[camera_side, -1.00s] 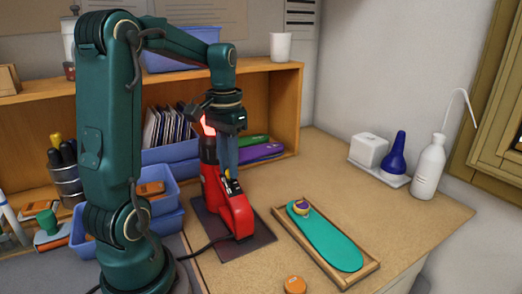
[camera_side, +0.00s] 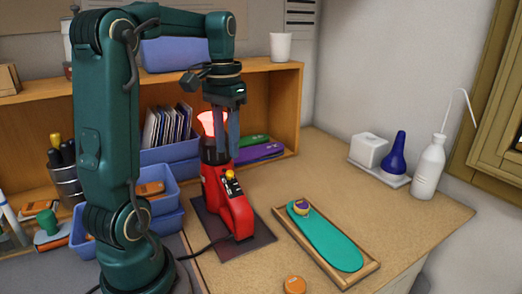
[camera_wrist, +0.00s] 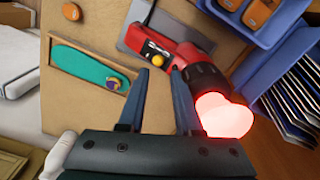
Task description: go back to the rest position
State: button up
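My gripper (camera_side: 227,133) is raised above the red heating device, with its fingers pointing down. In the wrist view the two fingers (camera_wrist: 160,82) are apart with nothing between them. The red device (camera_side: 229,208) stands on a dark mat, and its heart-shaped top (camera_wrist: 223,116) glows pinkish red. A teal insole (camera_side: 327,238) lies flat in a shallow wooden tray (camera_side: 362,273), with a small purple and yellow round piece (camera_side: 300,207) on its far end. The insole (camera_wrist: 85,65) and the tray also show in the wrist view.
A wooden shelf (camera_side: 287,107) with blue bins and a white cup (camera_side: 281,46) stands behind. A white bottle (camera_side: 429,168) and a blue bulb (camera_side: 397,154) are at the right. An orange disc (camera_side: 294,285) lies at the front. The bench's right side is largely clear.

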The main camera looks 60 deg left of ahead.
jog(key=s+d+f+m+t, duration=0.1)
jog(key=s+d+m+t, duration=0.1)
jog(key=d, duration=0.6)
jog(key=s+d+f+m+t, duration=0.2)
jog(key=s+d+t, duration=0.1)
jog(key=d, duration=0.5)
jog(key=shift+s+d+m+t, duration=0.2)
jog(key=shift+m+t, duration=0.1)
